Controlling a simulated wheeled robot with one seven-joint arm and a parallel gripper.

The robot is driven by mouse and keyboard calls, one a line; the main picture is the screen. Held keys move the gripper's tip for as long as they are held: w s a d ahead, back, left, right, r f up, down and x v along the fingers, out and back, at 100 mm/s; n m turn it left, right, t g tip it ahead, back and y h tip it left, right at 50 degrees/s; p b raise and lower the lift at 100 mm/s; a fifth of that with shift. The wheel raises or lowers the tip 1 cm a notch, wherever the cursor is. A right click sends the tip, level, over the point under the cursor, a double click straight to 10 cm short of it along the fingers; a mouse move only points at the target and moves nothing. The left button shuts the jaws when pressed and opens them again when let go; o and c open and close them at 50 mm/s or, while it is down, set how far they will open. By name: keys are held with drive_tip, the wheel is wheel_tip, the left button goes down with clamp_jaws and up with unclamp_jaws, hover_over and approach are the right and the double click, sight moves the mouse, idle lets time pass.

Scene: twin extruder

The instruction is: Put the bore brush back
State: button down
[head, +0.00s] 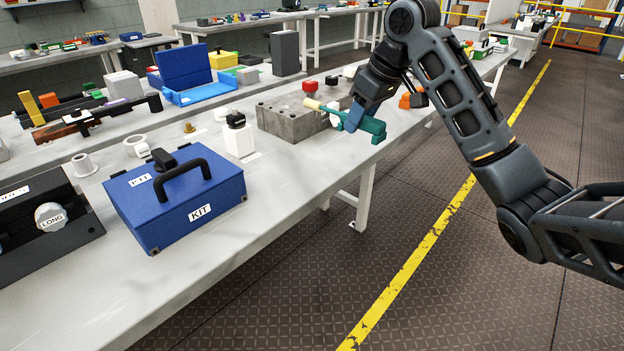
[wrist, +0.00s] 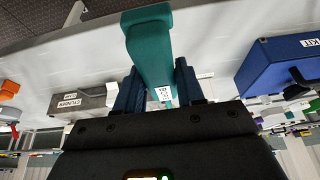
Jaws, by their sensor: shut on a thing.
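My gripper (head: 352,118) is shut on the bore brush, which I hold in the air by the front edge of the long bench. The brush has a teal handle (head: 373,128) and a pale cream tip (head: 312,104) pointing left, over the grey metal block (head: 290,124). In the wrist view the teal handle (wrist: 150,48) sits between the two dark fingers of my gripper (wrist: 160,85), with a small white tag by them. The fingers hide part of the brush. Its resting place cannot be told from these views.
The bench (head: 235,254) holds a blue KIT box (head: 209,208), a white bottle with a black top (head: 238,139), a red-topped item (head: 310,88) and orange pieces (head: 413,100). An open blue case (head: 186,74) stands behind. The floor in front is clear, with a yellow line (head: 432,235).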

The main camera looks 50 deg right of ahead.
drive_tip(key=w+a+f, duration=0.1)
drive_tip(key=w+f, duration=0.1)
drive_tip(key=w, duration=0.1)
drive_tip(key=w+a+f, duration=0.2)
drive_tip(key=w, duration=0.1)
drive_tip(key=w+a+f, duration=0.2)
drive_tip(key=w+f, duration=0.1)
drive_tip(key=w, duration=0.1)
drive_tip(key=shift+a, duration=0.1)
drive_tip(key=shift+f, duration=2)
drive_tip(key=c, duration=0.7)
unclamp_jaws()
drive_tip(key=shift+f, duration=0.15)
drive_tip(key=v, duration=1.2)
drive_tip(key=shift+p, duration=0.4)
